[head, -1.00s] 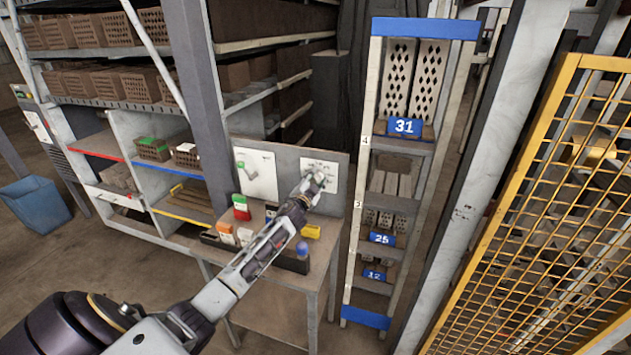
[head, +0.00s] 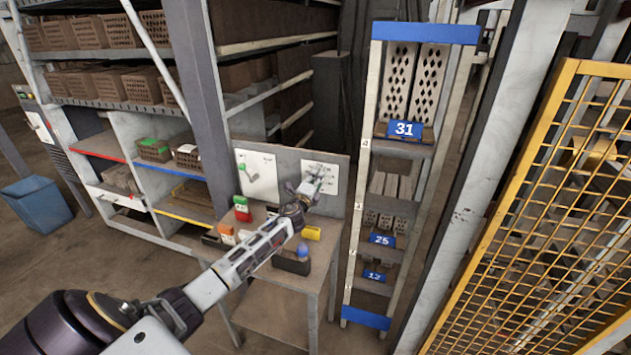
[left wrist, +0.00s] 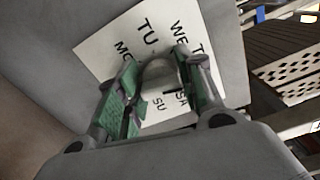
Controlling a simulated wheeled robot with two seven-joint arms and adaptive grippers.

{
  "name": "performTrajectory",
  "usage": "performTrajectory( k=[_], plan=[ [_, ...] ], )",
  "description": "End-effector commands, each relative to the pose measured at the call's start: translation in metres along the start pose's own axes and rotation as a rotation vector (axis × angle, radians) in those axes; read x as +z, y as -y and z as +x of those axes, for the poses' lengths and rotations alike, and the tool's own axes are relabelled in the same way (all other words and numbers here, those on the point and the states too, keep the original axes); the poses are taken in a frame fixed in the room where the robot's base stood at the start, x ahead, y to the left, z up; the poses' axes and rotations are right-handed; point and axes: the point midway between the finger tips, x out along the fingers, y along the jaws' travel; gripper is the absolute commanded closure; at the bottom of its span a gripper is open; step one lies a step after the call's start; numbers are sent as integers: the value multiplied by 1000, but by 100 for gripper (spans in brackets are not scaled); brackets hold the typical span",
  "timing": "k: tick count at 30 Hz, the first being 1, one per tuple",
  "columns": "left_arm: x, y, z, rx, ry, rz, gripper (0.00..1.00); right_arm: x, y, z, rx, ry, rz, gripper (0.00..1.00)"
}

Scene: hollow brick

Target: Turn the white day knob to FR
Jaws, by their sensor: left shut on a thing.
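The white day knob (left wrist: 157,75) is between the green-padded fingers of my left gripper (left wrist: 160,86) in the left wrist view. The gripper is shut on it. Around it, the white day card (left wrist: 112,42) shows MO, TU, WE, part of a T, SA and SU. The FR label is hidden behind the right finger, and I cannot tell where the knob points. In the head view my left gripper (head: 308,189) is at the card on the grey upright panel, covering the knob. My right gripper is not in view.
Below the panel, a small table (head: 290,279) holds a red-and-green box (head: 242,209), a dark tray (head: 291,266) and a yellow item (head: 312,233). A second card (head: 258,173) hangs left of the day card. A blue-topped rack (head: 425,32) stands close on the right.

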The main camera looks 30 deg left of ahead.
Motion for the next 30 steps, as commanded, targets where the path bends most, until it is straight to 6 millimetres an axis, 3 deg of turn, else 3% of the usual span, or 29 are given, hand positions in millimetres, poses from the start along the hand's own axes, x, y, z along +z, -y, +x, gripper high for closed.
performTrajectory(
  k=[15,30],
  plan=[
    [-1,1,-1,3,-2,418,87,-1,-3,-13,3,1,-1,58],
    [-2,0,-1,3,-2,511,87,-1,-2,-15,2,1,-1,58]
  ],
)
